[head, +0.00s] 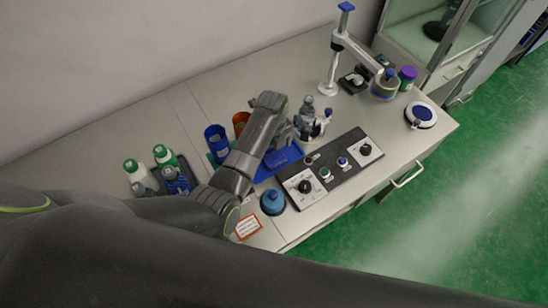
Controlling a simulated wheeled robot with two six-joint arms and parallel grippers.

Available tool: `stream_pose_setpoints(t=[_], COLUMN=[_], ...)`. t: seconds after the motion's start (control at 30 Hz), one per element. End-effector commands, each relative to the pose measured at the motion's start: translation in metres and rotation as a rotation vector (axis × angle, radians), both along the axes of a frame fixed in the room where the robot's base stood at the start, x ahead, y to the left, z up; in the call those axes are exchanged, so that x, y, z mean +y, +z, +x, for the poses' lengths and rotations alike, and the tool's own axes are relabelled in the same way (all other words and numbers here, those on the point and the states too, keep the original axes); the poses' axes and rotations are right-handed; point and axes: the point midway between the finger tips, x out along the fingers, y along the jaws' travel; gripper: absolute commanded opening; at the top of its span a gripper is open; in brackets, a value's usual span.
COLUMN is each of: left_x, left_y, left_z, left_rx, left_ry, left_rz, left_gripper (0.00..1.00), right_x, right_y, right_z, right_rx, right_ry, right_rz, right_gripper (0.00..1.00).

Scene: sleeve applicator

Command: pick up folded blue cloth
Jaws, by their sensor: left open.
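What looks like the folded blue cloth (284,157) lies on a blue tray (265,174) near the middle of the bench. My left arm reaches over the bench from the lower left, and its forearm crosses the left side of the tray. My left gripper (284,139) is open and points down close above the back of the cloth. Its fingertips are small and partly hidden by the wrist, so contact with the cloth cannot be told. My right gripper is not in view.
A control panel (327,175) with knobs lies right of the tray. A glass-like apparatus (308,120) stands behind it. A blue cup (217,142) and an orange cup (240,121) stand left and behind. Bottles (165,156) stand farther left. A blue round jar (272,202) is in front.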

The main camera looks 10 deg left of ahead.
Motion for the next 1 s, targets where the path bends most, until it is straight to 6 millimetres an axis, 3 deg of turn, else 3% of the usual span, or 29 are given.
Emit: stream_pose_setpoints(t=[0.3, 0.67, 1.0], left_x=[0.0, 0.0, 0.0], left_y=[-0.034, -0.041, -0.041], left_z=[0.001, 0.001, 0.001], left_rx=[0.001, -0.001, 0.0], left_ry=[0.001, 0.001, 0.001], left_rz=[0.0, -0.001, 0.0], left_gripper=[0.89, 0.89, 0.45], right_x=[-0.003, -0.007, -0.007], right_y=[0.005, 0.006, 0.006], right_z=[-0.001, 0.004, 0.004], right_rx=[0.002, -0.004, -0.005], right_ry=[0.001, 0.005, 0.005], right_rz=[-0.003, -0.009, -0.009], right_gripper=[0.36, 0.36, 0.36])
